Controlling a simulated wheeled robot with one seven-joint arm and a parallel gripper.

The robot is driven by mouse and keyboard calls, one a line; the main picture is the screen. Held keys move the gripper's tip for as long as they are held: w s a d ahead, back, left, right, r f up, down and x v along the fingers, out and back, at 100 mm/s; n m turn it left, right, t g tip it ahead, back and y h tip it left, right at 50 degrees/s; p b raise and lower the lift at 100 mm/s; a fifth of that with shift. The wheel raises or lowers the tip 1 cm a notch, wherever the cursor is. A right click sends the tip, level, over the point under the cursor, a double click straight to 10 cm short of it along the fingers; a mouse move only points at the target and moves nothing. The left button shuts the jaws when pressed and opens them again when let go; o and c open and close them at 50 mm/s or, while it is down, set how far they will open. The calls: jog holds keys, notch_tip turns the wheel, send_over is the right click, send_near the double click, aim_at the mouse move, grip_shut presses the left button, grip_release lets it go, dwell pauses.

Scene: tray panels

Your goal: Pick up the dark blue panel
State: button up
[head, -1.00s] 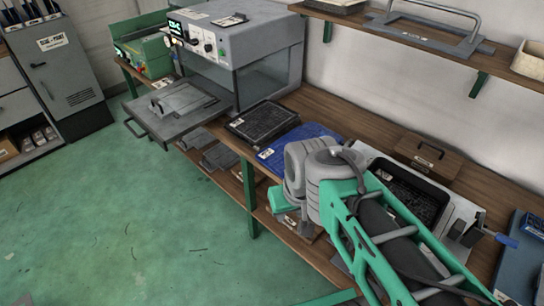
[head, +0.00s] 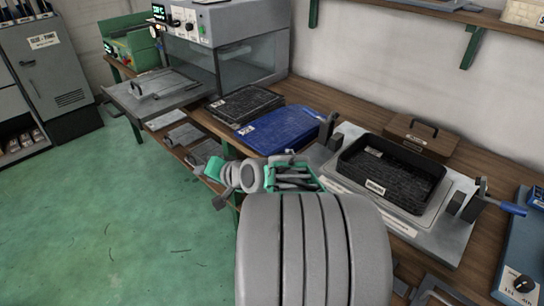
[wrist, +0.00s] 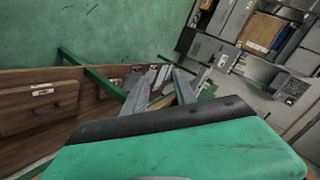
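The dark blue panel (head: 280,129) lies flat on the wooden bench in the head view, with a white label at its left end. It is between a black panel (head: 246,104) on its left and a grey fixture holding a black tray (head: 403,183) on its right. My gripper (head: 216,186) is in front of the bench edge, left of and nearer than the blue panel, and not touching it. In the wrist view two grey fingers of my gripper (wrist: 160,74) stand apart with nothing visible between them. The blue panel does not show in the wrist view.
A grey oven-like machine (head: 225,45) with a lowered door stands at the back left. A brown handled box (head: 421,137) is behind the fixture, whose blue-handled clamp (head: 500,205) is at its right. The bench has a shelf below. Green floor at left is clear.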

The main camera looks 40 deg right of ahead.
jog(key=d+f+m+t+h+b, duration=0.25)
jog(key=d+f+m, duration=0.25)
jog(key=d, duration=0.4)
jog(key=m+t+h+b, duration=0.3)
jog(key=m+h+b, duration=0.1)
jog(key=m, duration=0.2)
send_near(260, 144)
jog(key=w+f, duration=0.1)
jog(key=w, duration=0.2)
jog(key=x, duration=0.7)
jog(key=shift+s+d+r, duration=0.1)
jog(key=shift+d+r, duration=0.15)
jog(key=shift+d, duration=0.15)
grip_shut()
jog(key=shift+r, duration=0.1)
